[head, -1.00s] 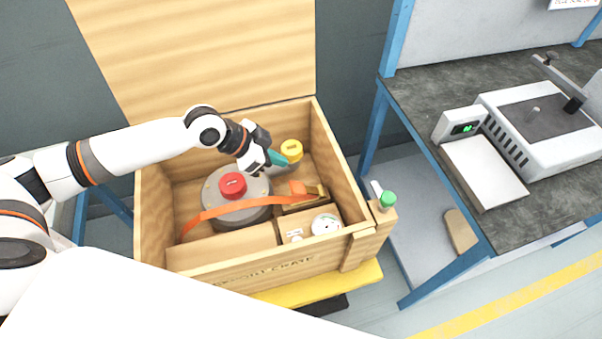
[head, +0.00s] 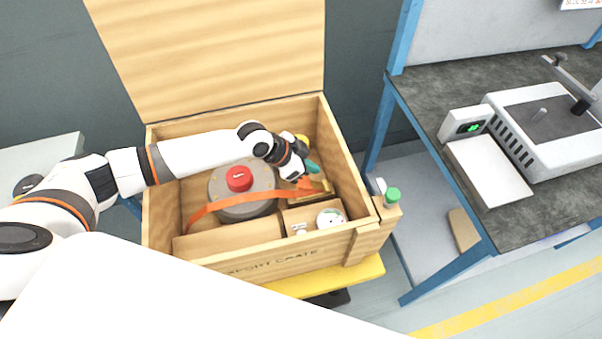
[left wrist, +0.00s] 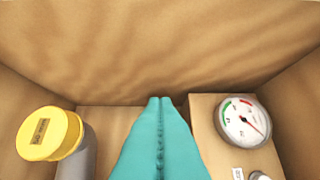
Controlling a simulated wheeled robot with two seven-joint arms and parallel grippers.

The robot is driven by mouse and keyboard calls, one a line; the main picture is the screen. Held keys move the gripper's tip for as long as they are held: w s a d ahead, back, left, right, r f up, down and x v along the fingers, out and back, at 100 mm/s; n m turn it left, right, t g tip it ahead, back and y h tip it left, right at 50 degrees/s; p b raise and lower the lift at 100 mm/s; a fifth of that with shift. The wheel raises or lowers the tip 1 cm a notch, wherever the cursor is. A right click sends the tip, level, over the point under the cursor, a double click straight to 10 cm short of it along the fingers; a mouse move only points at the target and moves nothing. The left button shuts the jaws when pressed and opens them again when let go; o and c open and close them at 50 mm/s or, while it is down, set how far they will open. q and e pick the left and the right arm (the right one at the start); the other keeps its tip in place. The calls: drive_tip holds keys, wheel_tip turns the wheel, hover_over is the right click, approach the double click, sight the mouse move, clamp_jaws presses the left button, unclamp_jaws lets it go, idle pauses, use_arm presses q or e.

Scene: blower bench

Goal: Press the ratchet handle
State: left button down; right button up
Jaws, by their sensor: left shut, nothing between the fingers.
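An orange strap (head: 210,208) runs across the crate past the red-capped grey unit to a ratchet with gold-brown metal (head: 322,187) at the right inner side. The ratchet's handle is partly covered by my left gripper in the head view, and its position is hard to tell. My left gripper (head: 312,167) has teal fingers, closed and empty, just above the ratchet; I cannot tell whether they touch it. In the left wrist view the shut fingers (left wrist: 160,102) point toward a wooden crate wall, and no ratchet shows. My right gripper is not in view.
The open wooden crate (head: 262,263) has walls close around my gripper. A yellow-capped cylinder (left wrist: 48,134) is left of the fingers, and a round gauge (left wrist: 243,121) is right. A green-capped item (head: 392,195) stands at the crate's right corner. A workbench (head: 430,90) is further right.

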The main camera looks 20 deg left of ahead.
sight(313, 184)
use_arm(q)
drive_tip(key=a+f, duration=0.1)
drive_tip(key=s+a+f, duration=0.1)
drive_tip(key=f, duration=0.1)
drive_tip(key=shift+s, duration=0.2)
drive_tip(key=shift+f, duration=0.1)
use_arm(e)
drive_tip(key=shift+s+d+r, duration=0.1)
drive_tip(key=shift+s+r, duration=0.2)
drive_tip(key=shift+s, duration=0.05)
use_arm(q)
drive_tip(key=shift+a+f, duration=0.1)
drive_tip(key=shift+a, duration=0.05)
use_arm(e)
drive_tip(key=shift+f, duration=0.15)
